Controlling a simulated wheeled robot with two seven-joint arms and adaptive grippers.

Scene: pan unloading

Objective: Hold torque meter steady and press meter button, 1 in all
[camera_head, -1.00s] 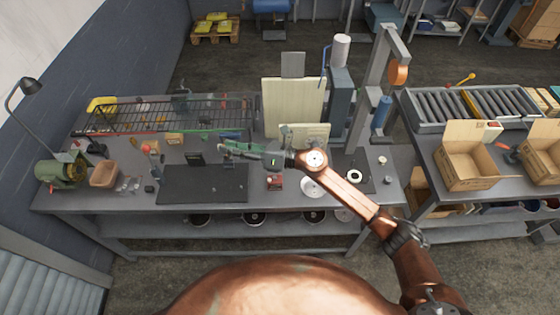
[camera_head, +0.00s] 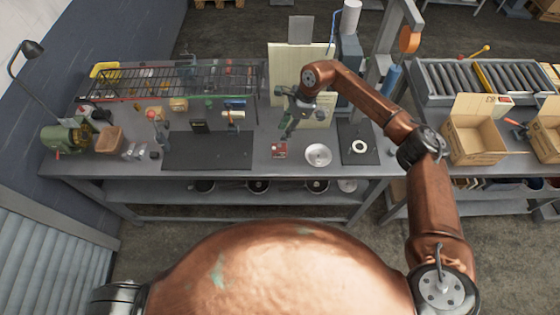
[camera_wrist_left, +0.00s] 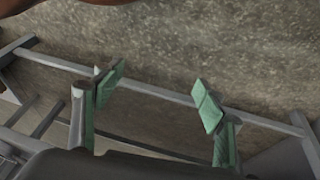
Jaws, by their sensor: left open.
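A small red device with a pale face (camera_head: 279,150) sits on the bench, right of the large dark mat; it may be the torque meter, but its button is too small to make out. A small upright black box (camera_head: 199,126) stands behind the mat. My right gripper (camera_head: 287,135) points down just behind and above the red device, apparently apart from it; its finger gap is unclear. My left gripper (camera_wrist_left: 158,93) shows in the left wrist view, its green-padded fingers wide apart and empty, with floor and metal bars beyond. It is not visible in the head view.
A metal dish (camera_head: 318,154) is right of the red device, and a small dark mat with a white ring (camera_head: 360,147) lies farther right. The large dark mat (camera_head: 208,150) is mostly clear. A wire rack (camera_head: 165,82) stands at the back left. Open cartons (camera_head: 472,142) are at right.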

